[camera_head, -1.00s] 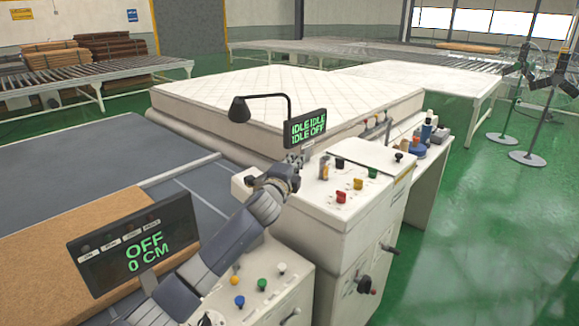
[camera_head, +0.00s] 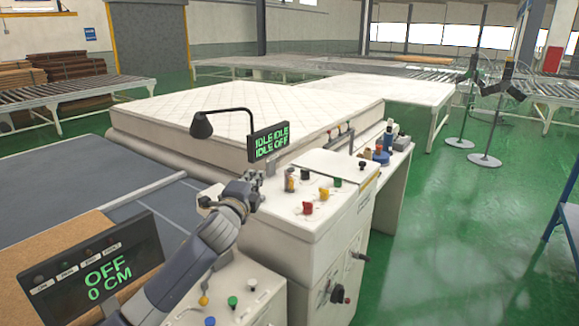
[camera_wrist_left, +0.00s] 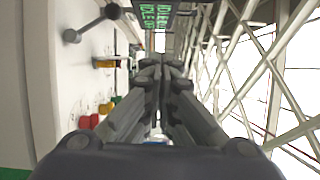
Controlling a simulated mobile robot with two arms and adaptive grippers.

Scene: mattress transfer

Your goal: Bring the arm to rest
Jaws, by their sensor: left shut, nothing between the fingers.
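My left arm comes in from the bottom left in the head view. Its gripper (camera_head: 254,181) is above the near left corner of the white control cabinet (camera_head: 318,228), just below the small display reading IDLE IDLE IDLE OFF (camera_head: 268,142). In the left wrist view the fingers (camera_wrist_left: 162,68) are together with nothing between them. The display (camera_wrist_left: 156,14) shows at the top there, past the fingertips. Whether the gripper touches anything cannot be told. My right gripper is in neither view.
Coloured knobs, including a red one (camera_head: 307,208), stand on the cabinet. A white mattress (camera_head: 240,115) lies behind it. A second display (camera_head: 92,275) reads OFF, 0 CM at the bottom left.

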